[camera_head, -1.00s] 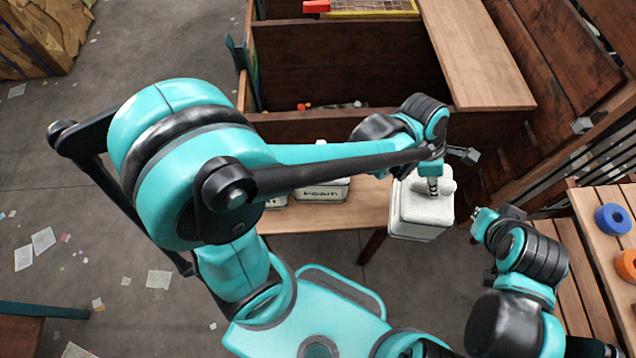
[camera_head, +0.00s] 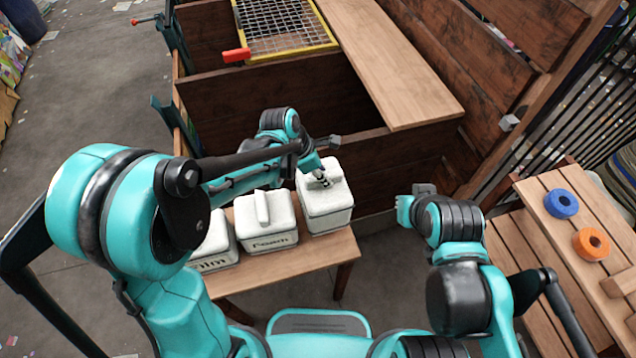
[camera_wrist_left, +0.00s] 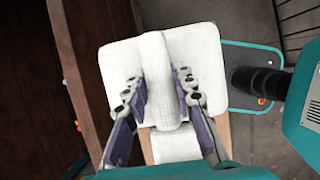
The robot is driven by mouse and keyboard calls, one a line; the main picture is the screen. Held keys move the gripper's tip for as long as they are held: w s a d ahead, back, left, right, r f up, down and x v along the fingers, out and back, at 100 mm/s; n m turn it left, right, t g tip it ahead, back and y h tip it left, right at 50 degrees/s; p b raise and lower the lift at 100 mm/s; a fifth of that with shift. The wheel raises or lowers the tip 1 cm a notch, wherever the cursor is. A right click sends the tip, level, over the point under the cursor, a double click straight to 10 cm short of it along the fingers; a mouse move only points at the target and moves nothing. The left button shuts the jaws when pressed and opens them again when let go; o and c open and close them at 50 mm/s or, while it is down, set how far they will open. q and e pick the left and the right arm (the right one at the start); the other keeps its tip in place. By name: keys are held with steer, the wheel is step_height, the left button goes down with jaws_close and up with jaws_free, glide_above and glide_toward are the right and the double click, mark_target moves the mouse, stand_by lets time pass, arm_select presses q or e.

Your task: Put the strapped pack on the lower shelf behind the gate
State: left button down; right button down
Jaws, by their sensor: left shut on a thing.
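A white pack (camera_head: 318,207) with a raised ridge on top is in my left gripper (camera_head: 320,178). The gripper is shut on the ridge. In the left wrist view, its fingers (camera_wrist_left: 160,95) press both sides of the ridge, and the white top (camera_wrist_left: 208,55) lies flat around it. The pack is upright at the right end of the bench; I cannot tell whether it touches the wood. No strap is clear on it. The gate may be the yellow-framed mesh (camera_head: 285,28) with a red handle (camera_head: 236,55). My right gripper (camera_head: 408,205) is away to the right, its opening unclear.
Two more white packs, one in the middle (camera_head: 267,222) and one at left (camera_head: 215,242), stand on the wooden bench (camera_head: 283,264). Behind is a dark wooden bin (camera_head: 260,92) with a plank (camera_head: 390,65). Blue (camera_head: 561,203) and orange (camera_head: 591,244) rings lie on the right table.

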arm_select(q)
steer(key=shift+w+a+f, duration=0.65)
step_height(320, 180, down, 4)
steer(key=shift+r+b, duration=0.1)
steer(key=shift+b, duration=0.6)
steer(key=c, duration=1.3)
jaws_free()
steer(key=shift+o, duration=0.2)
